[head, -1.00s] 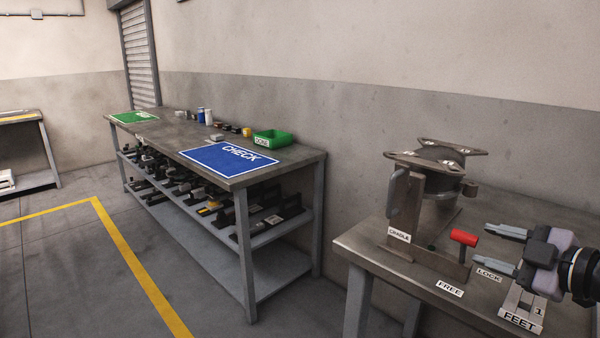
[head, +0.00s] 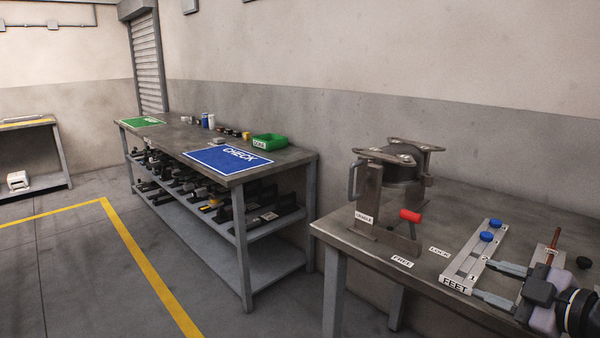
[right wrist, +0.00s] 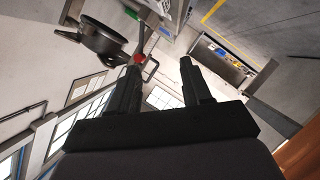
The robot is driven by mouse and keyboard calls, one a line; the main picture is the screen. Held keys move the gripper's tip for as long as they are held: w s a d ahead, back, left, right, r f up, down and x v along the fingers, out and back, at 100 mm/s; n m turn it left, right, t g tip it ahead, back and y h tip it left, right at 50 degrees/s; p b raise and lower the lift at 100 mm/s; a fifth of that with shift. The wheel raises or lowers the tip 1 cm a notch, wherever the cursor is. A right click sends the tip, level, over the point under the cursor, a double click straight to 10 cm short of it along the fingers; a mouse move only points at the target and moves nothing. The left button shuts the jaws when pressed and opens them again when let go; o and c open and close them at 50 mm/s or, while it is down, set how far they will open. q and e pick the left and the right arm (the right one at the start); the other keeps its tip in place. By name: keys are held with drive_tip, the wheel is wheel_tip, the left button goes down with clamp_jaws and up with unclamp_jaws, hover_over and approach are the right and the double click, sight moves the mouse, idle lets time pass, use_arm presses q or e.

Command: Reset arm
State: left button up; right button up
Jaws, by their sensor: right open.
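My right gripper (head: 490,284) is at the lower right of the head view, over the near metal table. Its two fingers are apart with nothing between them, beside the FEET rack (head: 470,262). In the right wrist view the gripper (right wrist: 160,68) also shows spread, empty fingers. The cradle (head: 368,205) stands on the table to the left, holding a dark round compressor (head: 400,165) with a plate on top. My left gripper is out of view.
The rack carries blue-topped pieces (head: 487,236). A brown rod-like tool (head: 554,243) stands behind my gripper. A long workbench (head: 290,157) holds a blue CHECK mat (head: 228,159), a green bin (head: 270,141) and a green mat (head: 142,122). The floor between has a yellow line (head: 150,265).

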drive_tip(key=s+a+f+m+g+h+p, duration=0.1)
drive_tip(key=s+a+f+m+p, duration=0.15)
drive_tip(key=f, duration=0.45)
drive_tip(key=s+a+f+m+h+p, duration=0.1)
drive_tip(key=s+a+f+m, duration=0.25)
drive_tip(key=f, duration=0.35)
use_arm(q)
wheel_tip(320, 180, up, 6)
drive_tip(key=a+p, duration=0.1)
drive_tip(key=p, duration=0.3)
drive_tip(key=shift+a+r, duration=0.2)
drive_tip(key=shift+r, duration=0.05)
use_arm(e)
drive_tip(key=s+a+f+m+g, duration=0.1)
drive_tip(key=s+a+f+m, duration=0.1)
drive_tip(key=s+a+f, duration=0.2)
drive_tip(key=s+a+f+m+g+h, duration=0.1)
drive_tip(key=s+a+f+m, duration=0.2)
drive_tip(key=s, duration=0.6)
drive_tip(key=shift+s+a+f+h, duration=0.15)
drive_tip(key=shift+a+f+h, duration=0.15)
drive_tip(key=shift+a+f, duration=0.75)
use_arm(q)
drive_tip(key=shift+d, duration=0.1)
use_arm(e)
drive_tip(key=shift+a+r, duration=0.15)
drive_tip(key=shift+r, duration=0.05)
